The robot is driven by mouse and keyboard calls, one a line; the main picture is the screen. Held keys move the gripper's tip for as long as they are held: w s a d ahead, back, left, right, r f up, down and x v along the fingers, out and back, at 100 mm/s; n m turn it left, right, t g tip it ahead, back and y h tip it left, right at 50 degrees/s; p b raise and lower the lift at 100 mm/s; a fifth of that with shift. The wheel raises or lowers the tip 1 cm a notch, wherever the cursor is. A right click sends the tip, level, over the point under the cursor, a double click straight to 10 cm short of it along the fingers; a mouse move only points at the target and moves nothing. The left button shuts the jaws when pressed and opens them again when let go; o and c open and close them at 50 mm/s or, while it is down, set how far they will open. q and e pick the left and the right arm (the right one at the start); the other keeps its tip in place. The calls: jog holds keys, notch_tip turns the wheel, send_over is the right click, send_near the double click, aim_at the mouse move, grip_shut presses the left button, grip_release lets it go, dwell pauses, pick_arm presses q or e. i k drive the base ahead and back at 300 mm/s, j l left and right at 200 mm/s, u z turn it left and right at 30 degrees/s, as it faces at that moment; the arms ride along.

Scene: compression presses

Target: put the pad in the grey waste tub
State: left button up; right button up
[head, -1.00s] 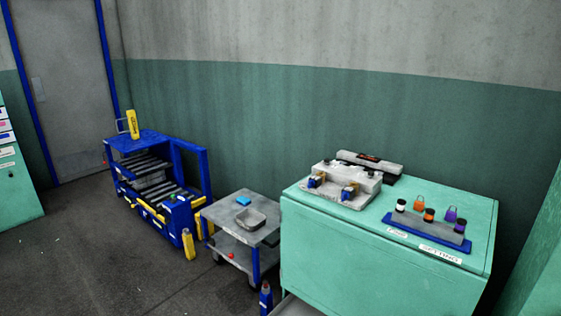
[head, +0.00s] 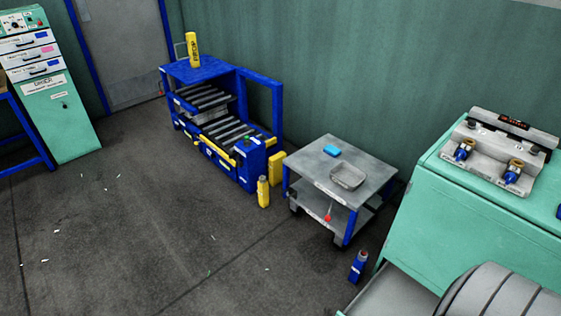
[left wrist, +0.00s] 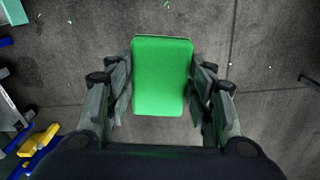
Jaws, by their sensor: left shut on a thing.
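A bright green rectangular pad (left wrist: 162,75) is held between the fingers of my left gripper (left wrist: 162,92) in the left wrist view. The gripper is shut on it, with the floor in view below and around. The pad and both grippers are out of the head view. I see nothing that is clearly the grey waste tub. A small grey open tray (head: 348,177) sits on a grey cart (head: 318,172) in the head view; I cannot tell whether it is the tub.
A blue block (head: 331,151) lies on the cart. A yellow bottle (head: 263,191) and a blue bottle (head: 357,266) stand on the floor. A green cabinet (head: 460,225) is at right. The floor (head: 130,230) at left is largely clear.

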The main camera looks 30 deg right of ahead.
aim_at(346, 180)
jog(key=i+z, duration=0.15)
jog(key=i, duration=0.4)
jog(key=i+j+z, duration=0.1)
jog(key=i, duration=0.4)
jog(key=i+j+z, duration=0.15)
jog(key=i, duration=0.35)
jog(key=i+z, duration=0.25)
jog(key=z, duration=0.2)
jog(key=i+z, duration=0.2)
jog(key=z, duration=0.2)
jog(key=i+j+z, duration=0.15)
jog(key=z, duration=0.3)
jog(key=i+j+z, duration=0.2)
jog(key=z, duration=0.25)
jog(key=i, duration=0.05)
